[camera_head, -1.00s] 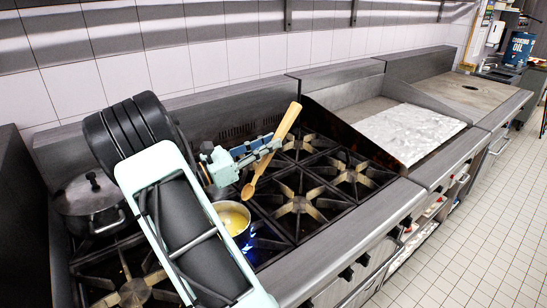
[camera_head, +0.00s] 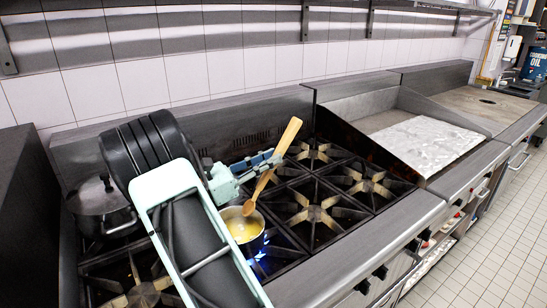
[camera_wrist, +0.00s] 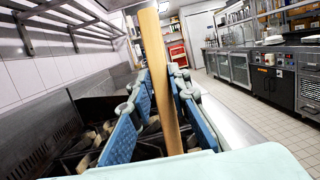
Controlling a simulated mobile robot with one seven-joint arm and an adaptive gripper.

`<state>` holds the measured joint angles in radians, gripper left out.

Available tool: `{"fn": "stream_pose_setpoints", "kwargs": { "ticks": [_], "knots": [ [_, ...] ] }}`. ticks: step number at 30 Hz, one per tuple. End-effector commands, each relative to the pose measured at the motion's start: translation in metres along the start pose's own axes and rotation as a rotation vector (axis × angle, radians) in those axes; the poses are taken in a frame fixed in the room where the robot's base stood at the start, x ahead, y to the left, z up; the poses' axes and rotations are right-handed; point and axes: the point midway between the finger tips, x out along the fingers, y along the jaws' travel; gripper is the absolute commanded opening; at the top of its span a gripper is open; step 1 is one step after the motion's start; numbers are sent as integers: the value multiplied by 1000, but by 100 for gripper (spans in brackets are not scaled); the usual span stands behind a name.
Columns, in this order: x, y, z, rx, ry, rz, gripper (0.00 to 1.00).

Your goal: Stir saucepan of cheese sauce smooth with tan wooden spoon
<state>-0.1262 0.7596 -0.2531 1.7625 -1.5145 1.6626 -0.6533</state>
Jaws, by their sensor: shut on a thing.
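The tan wooden spoon (camera_head: 273,167) is held tilted, handle up and to the right, bowl end down at the rim of the saucepan. Its handle (camera_wrist: 155,70) stands between the blue finger pads in the wrist view. My gripper (camera_head: 262,165) is shut on the spoon's handle, above and right of the pan. The saucepan (camera_head: 255,247) holds yellow cheese sauce (camera_head: 242,229) and sits on a burner with a blue flame. The spoon's bowl appears over the right part of the pan's opening; I cannot tell whether it touches the sauce. My arm hides part of the pan's left side.
A lidded dark pot (camera_head: 101,208) stands left of my arm on the range. Empty burner grates (camera_head: 314,213) lie to the right. Beyond them are a griddle (camera_head: 425,143) and a steel counter (camera_head: 488,106). A shelf rail (camera_head: 250,8) runs along the wall above.

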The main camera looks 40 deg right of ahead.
Motion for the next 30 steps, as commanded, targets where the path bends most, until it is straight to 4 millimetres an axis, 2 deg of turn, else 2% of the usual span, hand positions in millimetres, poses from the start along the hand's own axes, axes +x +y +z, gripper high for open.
{"fn": "stream_pose_setpoints", "kwargs": {
  "ticks": [1,30],
  "knots": [
    [-4,0,-7,0,-1,0,0],
    [-64,0,-63,0,-1,0,0]
  ]
}}
